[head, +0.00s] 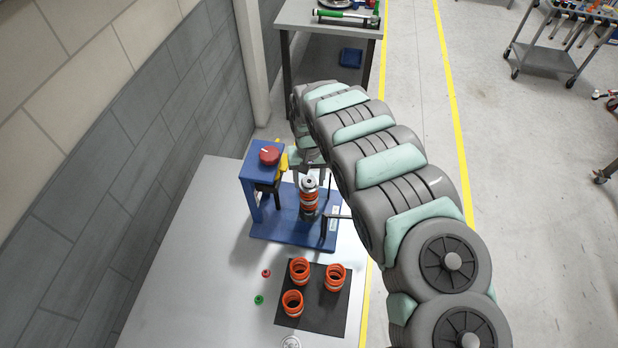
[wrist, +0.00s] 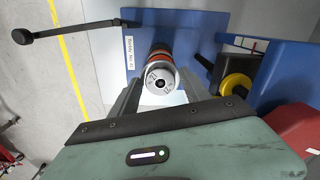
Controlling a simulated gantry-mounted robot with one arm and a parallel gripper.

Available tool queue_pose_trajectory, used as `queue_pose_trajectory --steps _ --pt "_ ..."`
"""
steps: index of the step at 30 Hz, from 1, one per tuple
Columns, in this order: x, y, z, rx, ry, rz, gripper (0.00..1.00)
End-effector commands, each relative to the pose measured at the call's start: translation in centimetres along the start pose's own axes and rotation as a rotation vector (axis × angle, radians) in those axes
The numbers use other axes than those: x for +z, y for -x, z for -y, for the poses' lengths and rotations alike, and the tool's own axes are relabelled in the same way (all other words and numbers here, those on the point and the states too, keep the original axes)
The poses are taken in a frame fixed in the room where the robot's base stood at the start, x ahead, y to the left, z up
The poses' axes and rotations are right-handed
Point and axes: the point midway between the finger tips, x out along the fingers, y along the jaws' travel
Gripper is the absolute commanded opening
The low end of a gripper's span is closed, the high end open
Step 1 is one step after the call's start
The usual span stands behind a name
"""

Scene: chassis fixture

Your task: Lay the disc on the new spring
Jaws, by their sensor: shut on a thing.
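The blue chassis fixture (head: 275,230) stands on the light table. An orange spring (head: 308,201) stands upright on it. The silver disc (head: 309,183) is at the top of the spring; it also shows end-on in the wrist view (wrist: 158,86), with a dark centre hole and the orange coils beyond it. My gripper (wrist: 165,92) has one finger on each side of the disc and is shut on it. In the head view my arm hides much of the gripper. I cannot tell whether the disc rests on the spring or is just above it.
A black lever (head: 338,217) sticks out at the fixture's right. A red knob (head: 269,155) tops the blue post at its left. Three orange springs stand on a black mat (head: 318,318) in front. Small red (head: 266,273) and green (head: 259,299) parts lie left of the mat.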

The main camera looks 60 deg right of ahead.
Motion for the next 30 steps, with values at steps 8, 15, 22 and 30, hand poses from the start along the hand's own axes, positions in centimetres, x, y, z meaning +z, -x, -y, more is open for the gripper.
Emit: queue_pose_trajectory --steps 8,15,22,30 --pt "-0.17 0.01 -0.01 0.0 0.0 -0.001 0.09" --pt "-0.2 -0.01 0.02 0.0 0.0 -0.001 0.09" --pt "-0.22 -0.25 0.03 0.0 0.0 -0.002 0.09" --pt "-0.22 -0.28 0.02 0.0 0.0 -0.002 0.71"
